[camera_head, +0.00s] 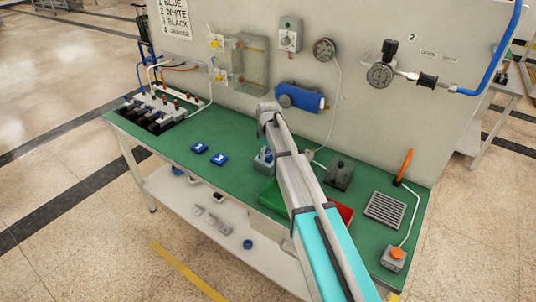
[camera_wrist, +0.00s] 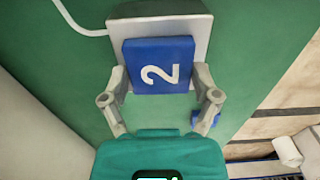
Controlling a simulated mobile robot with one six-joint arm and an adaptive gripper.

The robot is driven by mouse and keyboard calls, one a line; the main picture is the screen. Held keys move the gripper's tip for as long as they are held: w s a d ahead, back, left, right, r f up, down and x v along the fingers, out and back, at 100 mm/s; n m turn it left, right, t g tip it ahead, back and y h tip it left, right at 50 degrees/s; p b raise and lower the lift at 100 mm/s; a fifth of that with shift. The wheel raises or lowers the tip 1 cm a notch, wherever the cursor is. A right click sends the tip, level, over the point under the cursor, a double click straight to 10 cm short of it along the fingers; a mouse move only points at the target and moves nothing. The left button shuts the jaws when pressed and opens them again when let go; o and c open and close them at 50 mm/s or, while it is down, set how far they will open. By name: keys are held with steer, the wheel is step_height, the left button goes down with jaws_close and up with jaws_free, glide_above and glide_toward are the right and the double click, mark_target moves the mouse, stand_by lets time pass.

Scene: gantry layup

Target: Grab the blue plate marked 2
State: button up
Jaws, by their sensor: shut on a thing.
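The blue plate marked with a white 2 (camera_wrist: 158,66) is between the two fingers of my gripper (camera_wrist: 160,80) in the wrist view. The fingers are closed against its left and right edges. A grey block (camera_wrist: 190,24) shows behind the plate; I cannot tell whether the plate touches it. Two other blue plates with white marks, a left one (camera_head: 199,148) and a right one (camera_head: 219,159), lie flat on the bench to the left.
The green bench (camera_head: 165,140) carries a valve block (camera_head: 158,112) at left, a dark box (camera_head: 340,174) and a grey grille (camera_head: 385,210) at right. Green (camera_head: 270,193) and red (camera_head: 345,213) bins sit near the arm. A wall panel with gauges stands behind.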

steer(key=shift+r, duration=0.2)
step_height(320, 180, up, 2)
steer(key=shift+r+p, duration=0.1)
steer(key=shift+p, duration=1.1)
steer(key=s+d+r+p, duration=0.2)
steer(key=s+r+p, duration=0.8)
steer(key=s, duration=0.3)
steer(key=shift+s+d+r, duration=0.2)
steer(key=shift+s+d, duration=0.05)
steer(key=shift+s, duration=0.15)
